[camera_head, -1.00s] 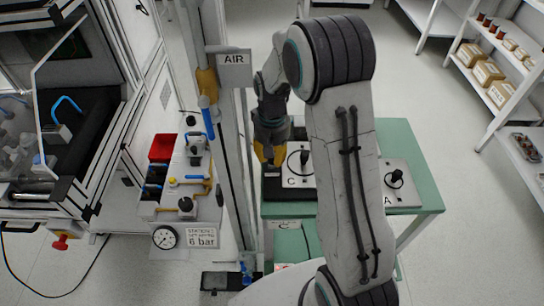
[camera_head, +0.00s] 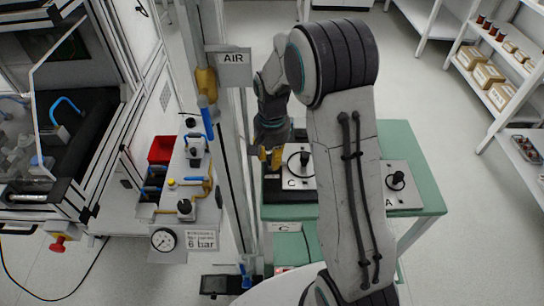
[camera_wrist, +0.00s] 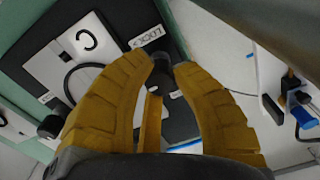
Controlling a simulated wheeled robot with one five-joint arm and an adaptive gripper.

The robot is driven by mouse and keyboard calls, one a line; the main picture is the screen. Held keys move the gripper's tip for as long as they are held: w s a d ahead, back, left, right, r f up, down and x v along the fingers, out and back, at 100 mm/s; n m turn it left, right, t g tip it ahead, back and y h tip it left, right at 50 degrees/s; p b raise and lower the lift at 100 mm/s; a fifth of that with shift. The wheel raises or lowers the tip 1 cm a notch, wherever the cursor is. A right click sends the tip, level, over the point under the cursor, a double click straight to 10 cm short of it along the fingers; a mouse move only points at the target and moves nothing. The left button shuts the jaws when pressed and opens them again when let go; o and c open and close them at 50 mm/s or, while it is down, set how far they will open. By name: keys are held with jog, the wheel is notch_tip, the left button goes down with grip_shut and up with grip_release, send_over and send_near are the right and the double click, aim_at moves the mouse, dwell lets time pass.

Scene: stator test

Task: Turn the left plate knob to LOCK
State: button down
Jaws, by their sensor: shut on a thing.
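My gripper (camera_wrist: 168,66) has its two yellow fingers shut on a dark, upright knob (camera_wrist: 161,84) in the wrist view. The knob stands on a black plate (camera_wrist: 115,20) with a white LOCK label (camera_wrist: 148,41) just above it in the picture. A second white label (camera_wrist: 176,94) lies to the knob's right, its text unreadable. In the head view my gripper (camera_head: 272,157) is over the black plate (camera_head: 272,188) at the table's left side. The knob cannot be made out there. How far the knob is turned I cannot tell.
A white plate marked C (camera_head: 298,182), with a black knob and cable, sits right beside the black plate. Plate A (camera_head: 403,198) is farther right on the green table (camera_head: 400,140). The AIR post (camera_head: 234,130) stands close on the left.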

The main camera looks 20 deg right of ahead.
jog(key=shift+s+f, duration=0.1)
jog(key=c, duration=1)
grip_release()
notch_tip(320, 180, up, 12)
jog(key=shift+r, duration=0.1)
